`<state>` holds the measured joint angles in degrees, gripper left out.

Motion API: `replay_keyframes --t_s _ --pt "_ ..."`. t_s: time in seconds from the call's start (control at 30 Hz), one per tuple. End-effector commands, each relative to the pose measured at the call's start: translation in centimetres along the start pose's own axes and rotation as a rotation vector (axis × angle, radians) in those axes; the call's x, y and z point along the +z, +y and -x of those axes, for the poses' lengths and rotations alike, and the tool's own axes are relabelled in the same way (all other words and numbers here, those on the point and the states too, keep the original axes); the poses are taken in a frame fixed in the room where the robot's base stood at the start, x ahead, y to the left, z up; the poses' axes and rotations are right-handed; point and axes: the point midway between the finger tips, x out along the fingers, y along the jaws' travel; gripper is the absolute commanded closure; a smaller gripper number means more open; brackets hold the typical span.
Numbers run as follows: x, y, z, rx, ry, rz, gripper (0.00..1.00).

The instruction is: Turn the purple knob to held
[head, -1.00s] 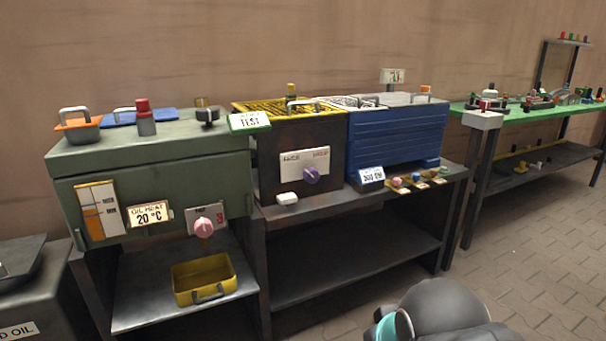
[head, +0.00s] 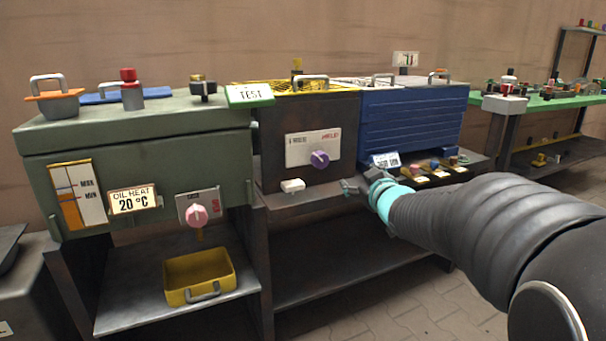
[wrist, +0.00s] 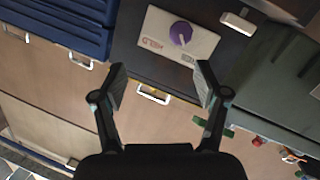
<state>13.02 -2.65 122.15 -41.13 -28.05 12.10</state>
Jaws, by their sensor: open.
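The purple knob (head: 319,159) sits on a white label plate (head: 301,150) on the front of the dark box between the green machine and the blue unit. The plate has a word in dark letters on its left and a red word, which looks like HELD, on its right. In the wrist view the knob (wrist: 181,33) shows ahead of my gripper and the plate appears upside down. My gripper (wrist: 160,83) is open and empty, with its two fingers spread. In the head view my gripper (head: 358,188) is below and right of the knob, apart from it.
A white block (head: 292,185) sits below the plate. A pink knob (head: 196,215) is on the green machine (head: 140,160), above a yellow tray (head: 200,278). Small coloured knobs (head: 434,166) line the shelf edge right of my gripper. The lower shelf (head: 330,270) is clear.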

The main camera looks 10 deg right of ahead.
Motion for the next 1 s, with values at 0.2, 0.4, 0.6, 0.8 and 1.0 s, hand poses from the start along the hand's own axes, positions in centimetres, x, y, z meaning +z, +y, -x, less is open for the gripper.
replay_keyframes --t_s 0.2,0.4,0.6,0.8,1.0 --pt "1.4 -1.5 -3.7 -0.118 0.162 0.039 0.27" --pt "1.3 -2.0 -4.7 -0.156 0.207 0.046 0.27" --pt "0.8 -2.5 -7.2 -0.157 0.208 0.046 0.27" --pt "0.0 -3.1 -10.9 -0.156 0.208 0.046 0.27" --pt "-0.8 -3.6 -14.3 -0.155 0.208 0.047 0.27"
